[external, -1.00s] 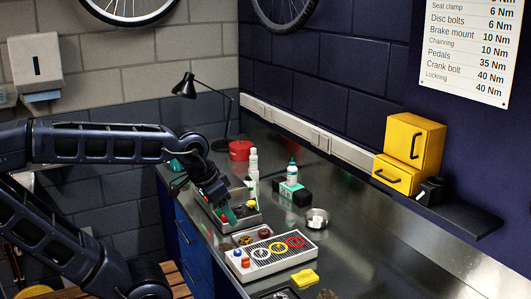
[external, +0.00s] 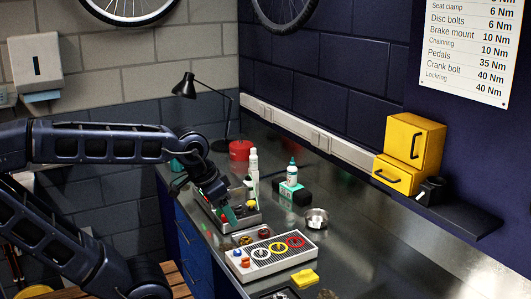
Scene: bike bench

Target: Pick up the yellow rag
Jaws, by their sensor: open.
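The yellow rag (external: 305,278) lies folded and flat on the metal bench in the external view, just in front of the grey panel with coloured rings. My gripper (external: 228,214) is farther back along the bench, over a metal tray (external: 248,221) that holds small coloured items. The gripper is open, and it is well apart from the rag. Its fingertips are small and partly blend with the tray's contents. Nothing covers the rag.
The grey panel (external: 262,268) with rings and knobs stands between my gripper and the rag. A metal bowl (external: 316,218), bottles (external: 292,173), a red tin (external: 240,150) and a black lamp (external: 185,86) stand farther back.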

